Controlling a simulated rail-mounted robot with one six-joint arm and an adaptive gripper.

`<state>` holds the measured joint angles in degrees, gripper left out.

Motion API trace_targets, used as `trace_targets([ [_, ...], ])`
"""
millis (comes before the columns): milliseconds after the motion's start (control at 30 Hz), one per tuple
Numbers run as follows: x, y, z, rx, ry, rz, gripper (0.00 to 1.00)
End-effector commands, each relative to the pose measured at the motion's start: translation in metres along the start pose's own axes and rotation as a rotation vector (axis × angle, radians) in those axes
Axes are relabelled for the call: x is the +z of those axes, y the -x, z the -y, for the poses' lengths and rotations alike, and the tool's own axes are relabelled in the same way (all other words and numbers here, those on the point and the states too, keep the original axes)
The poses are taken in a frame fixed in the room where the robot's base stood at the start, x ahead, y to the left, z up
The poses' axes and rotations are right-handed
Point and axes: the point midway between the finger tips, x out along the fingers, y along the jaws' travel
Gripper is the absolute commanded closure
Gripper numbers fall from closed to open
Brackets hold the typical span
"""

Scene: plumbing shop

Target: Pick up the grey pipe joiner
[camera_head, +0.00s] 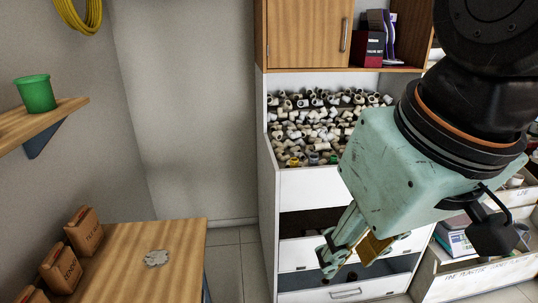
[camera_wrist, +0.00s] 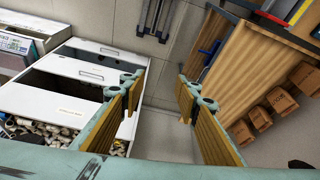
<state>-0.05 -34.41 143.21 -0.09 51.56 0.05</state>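Many pipe fittings, mostly white and cream, fill the sloped bin (camera_head: 277,151) of the white cabinet in the head view. A small bluish-grey piece (camera_head: 313,158) lies at the bin's front edge near a yellow one. I cannot tell whether it is the grey pipe joiner. A small pale grey, irregular item (camera_head: 157,258) lies on the wooden table; its kind is unclear. My gripper (camera_head: 345,264) hangs in front of the cabinet, pointing down. In the wrist view my gripper (camera_wrist: 159,88) is open, with nothing between its fingers.
The wooden table (camera_head: 180,240) holds several brown boxes (camera_head: 84,231) along its left side. Open drawers (camera_head: 302,253) sit below the bin. A green bucket (camera_head: 35,93) stands on a wall shelf. Bare floor (camera_head: 235,262) lies between table and cabinet.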

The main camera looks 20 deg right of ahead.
Motion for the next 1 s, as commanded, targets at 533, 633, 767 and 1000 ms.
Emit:
trace_targets([
  [533, -0.018, 0.006, -0.002, 0.002, 0.035, 0.008, 0.70],
  [633, -0.032, 0.011, -0.003, 0.003, 0.064, 0.014, 0.70],
  [767, -0.056, 0.017, -0.006, 0.005, 0.113, 0.025, 0.70],
  [1000, -0.106, 0.026, -0.013, 0.006, 0.220, 0.048, 0.70],
])
